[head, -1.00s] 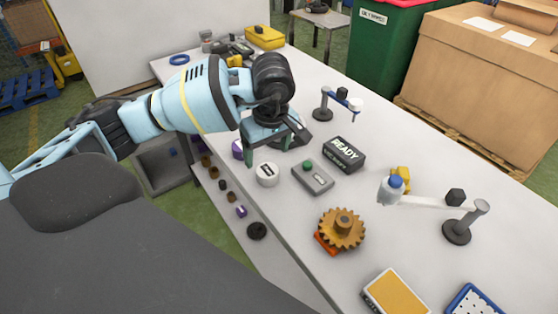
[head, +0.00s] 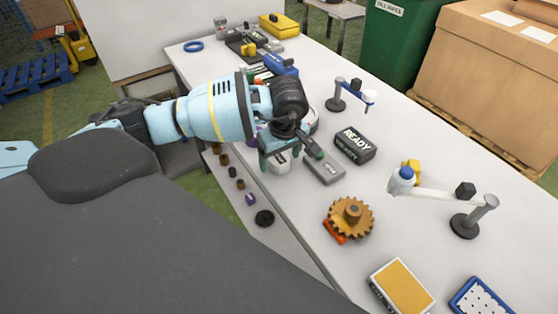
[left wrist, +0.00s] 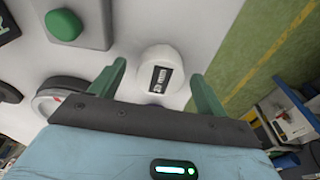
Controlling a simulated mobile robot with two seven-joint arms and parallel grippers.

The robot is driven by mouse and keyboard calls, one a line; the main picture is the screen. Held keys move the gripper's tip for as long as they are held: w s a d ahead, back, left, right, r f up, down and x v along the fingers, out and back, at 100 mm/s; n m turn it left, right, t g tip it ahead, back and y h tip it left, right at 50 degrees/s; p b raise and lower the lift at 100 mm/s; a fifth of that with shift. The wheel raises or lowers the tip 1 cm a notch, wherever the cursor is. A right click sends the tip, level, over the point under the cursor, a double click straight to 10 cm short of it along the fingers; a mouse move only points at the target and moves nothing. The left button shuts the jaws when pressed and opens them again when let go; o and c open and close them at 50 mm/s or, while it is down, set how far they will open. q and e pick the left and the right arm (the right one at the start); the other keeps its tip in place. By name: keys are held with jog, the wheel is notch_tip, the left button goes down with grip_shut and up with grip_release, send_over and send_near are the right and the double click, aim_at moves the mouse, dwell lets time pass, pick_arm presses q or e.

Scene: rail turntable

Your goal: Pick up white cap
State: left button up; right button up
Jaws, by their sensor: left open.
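The white cap (head: 280,165) with a black label stands on the white table, partly hidden by my left gripper in the head view. In the left wrist view the white cap (left wrist: 161,64) shows whole, its label facing the camera. My left gripper (head: 291,160) is open over the cap. In the left wrist view its two green fingers (left wrist: 159,76) lie either side of the cap's near part, with gaps on both sides. I cannot tell how far above the table the fingertips are. My right gripper is not in view.
A grey box with a green button (head: 325,171) stands close to the right of the gripper, with a black READY box (head: 355,146) beyond it. A brown gear (head: 349,218) is nearer. A round gauge (left wrist: 62,98) shows beside the left finger in the wrist view.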

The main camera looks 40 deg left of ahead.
aim_at(279, 159)
pick_arm(q)
jog(key=shift+f, duration=0.3)
jog(key=shift+c, duration=0.5)
jog(key=c, duration=1)
jog(key=shift+o, duration=0.2)
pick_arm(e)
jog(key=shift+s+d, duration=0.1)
pick_arm(q)
jog(key=shift+r, duration=0.15)
jog(key=shift+r, duration=0.6)
jog(key=shift+s+d+r, duration=0.1)
jog(key=shift+s+r, duration=0.05)
jog(key=shift+r, duration=0.4)
jog(key=shift+s+d+r, duration=0.1)
jog(key=shift+s+r, duration=0.05)
jog(key=shift+r, duration=0.35)
jog(key=s+d+r, duration=0.1)
jog(key=s+d, duration=0.7)
jog(key=s, duration=0.5)
jog(key=shift+r+b, duration=0.2)
jog(key=shift+b, duration=0.25)
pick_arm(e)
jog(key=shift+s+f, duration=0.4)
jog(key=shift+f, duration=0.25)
